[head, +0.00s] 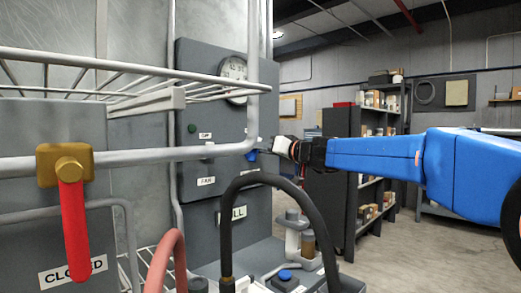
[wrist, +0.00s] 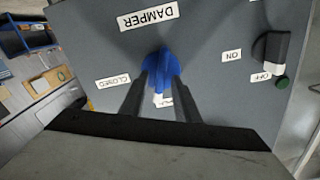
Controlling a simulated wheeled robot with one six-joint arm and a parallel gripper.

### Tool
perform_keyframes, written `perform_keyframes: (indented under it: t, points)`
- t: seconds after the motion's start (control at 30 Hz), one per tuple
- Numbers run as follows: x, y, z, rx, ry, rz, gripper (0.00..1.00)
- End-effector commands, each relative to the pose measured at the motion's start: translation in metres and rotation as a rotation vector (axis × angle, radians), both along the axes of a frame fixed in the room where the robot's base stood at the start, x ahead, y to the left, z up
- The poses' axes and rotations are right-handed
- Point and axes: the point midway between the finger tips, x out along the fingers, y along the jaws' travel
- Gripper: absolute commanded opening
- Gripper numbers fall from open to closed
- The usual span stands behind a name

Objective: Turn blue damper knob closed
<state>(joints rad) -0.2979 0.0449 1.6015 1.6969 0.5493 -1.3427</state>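The blue damper knob (wrist: 161,66) is on a grey panel (wrist: 215,55), near a DAMPER label (wrist: 148,16). A CLOSED label (wrist: 113,81) is to the left of the knob in the wrist view. Another label (wrist: 164,101) below the knob is partly hidden by my fingers. The knob's grip bar runs roughly up and down in the wrist view, not toward CLOSED. My gripper (wrist: 161,76) has one finger on each side of the bar, and the tips appear to press on it. In the head view the knob (head: 251,155) shows small beside my gripper (head: 268,148).
A black switch (wrist: 270,48) with ON and OFF labels and a green button (wrist: 282,82) are on the same panel. In the head view, a red-handled valve (head: 73,225), a wire rack (head: 130,80) and a black hose (head: 286,184) stand in front of the panel.

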Motion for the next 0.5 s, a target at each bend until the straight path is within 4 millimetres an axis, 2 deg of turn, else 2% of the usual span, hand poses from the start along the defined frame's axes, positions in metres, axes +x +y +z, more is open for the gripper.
perform_keyframes:
  t: [0.2,0.3,0.33,0.5]
  points:
    - [0.0002,0.0000,-0.0002,0.000,0.000,0.000,0.27]
    - [0.0001,-0.0001,-0.0002,0.000,0.000,0.000,0.03]
    - [0.0002,-0.0002,-0.0002,0.000,0.000,0.000,0.00]
    - [0.0002,-0.0002,-0.0002,0.001,0.001,0.000,0.00]
